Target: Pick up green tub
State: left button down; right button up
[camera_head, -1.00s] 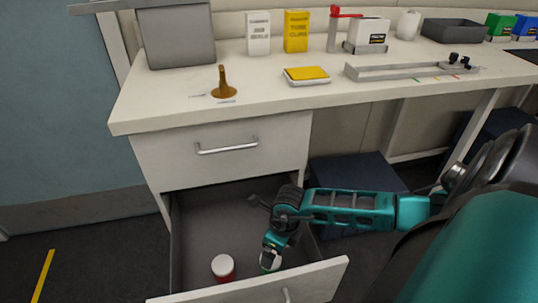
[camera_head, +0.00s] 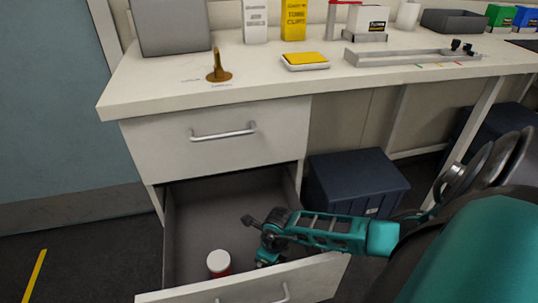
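My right gripper (camera_head: 267,260) reaches down into the open lower drawer (camera_head: 212,208) from the right, close behind the drawer's front panel. Its fingertips are mostly hidden, so I cannot tell whether it is open or shut. No green tub can be made out clearly; the spot under the gripper is hidden by the gripper and the drawer front. A red tub with a white lid (camera_head: 219,263) stands in the drawer, to the left of the gripper and apart from it. My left gripper is not in view.
The desk (camera_head: 150,88) above holds a brown funnel-shaped item (camera_head: 219,66), a yellow-topped tray (camera_head: 305,61) and boxes. A closed upper drawer (camera_head: 220,140) overhangs the back of the open one. A dark blue bin (camera_head: 355,180) stands under the desk, behind my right arm.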

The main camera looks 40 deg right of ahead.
jog(key=c, duration=1.2)
jog(key=shift+o, duration=0.2)
jog(key=shift+r, duration=0.1)
